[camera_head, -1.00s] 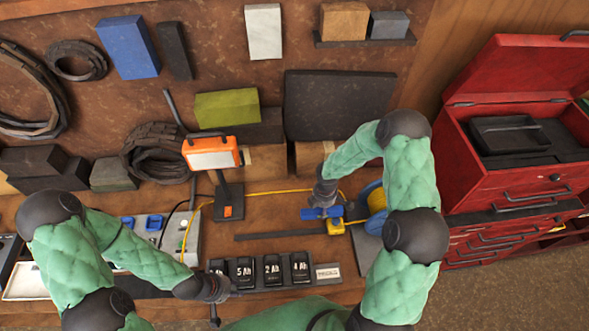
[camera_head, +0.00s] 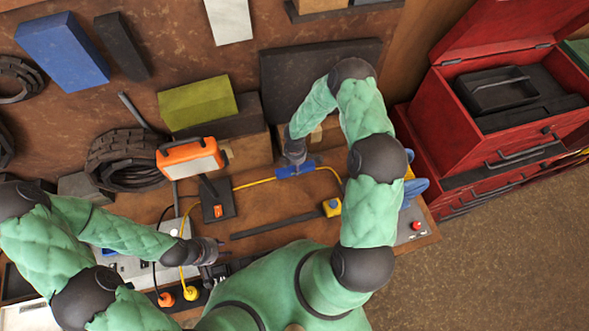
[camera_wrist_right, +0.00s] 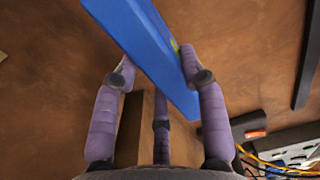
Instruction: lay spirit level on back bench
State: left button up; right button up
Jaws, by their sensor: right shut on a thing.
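The spirit level is a blue bar (camera_head: 297,168) near the back of the wooden bench (camera_head: 270,205) in the head view. My right gripper (camera_head: 295,158) is shut on it from above. In the right wrist view the blue level (camera_wrist_right: 145,50) runs diagonally between the purple fingers of my right gripper (camera_wrist_right: 158,70). I cannot tell whether the level touches the bench. My left gripper (camera_head: 215,250) is over the front left of the bench, by a power strip, with no level in it; its fingers are too small to read.
An orange work lamp (camera_head: 190,160) stands left of the level, with a yellow cable (camera_head: 255,182) running past it. A flat dark bar (camera_head: 275,225) and a yellow block (camera_head: 332,207) lie in front. A red tool chest (camera_head: 490,120) stands at the right.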

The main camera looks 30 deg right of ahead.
jog(key=shift+f, duration=1.9)
jog(key=shift+f, duration=0.1)
jog(key=o, duration=1.3)
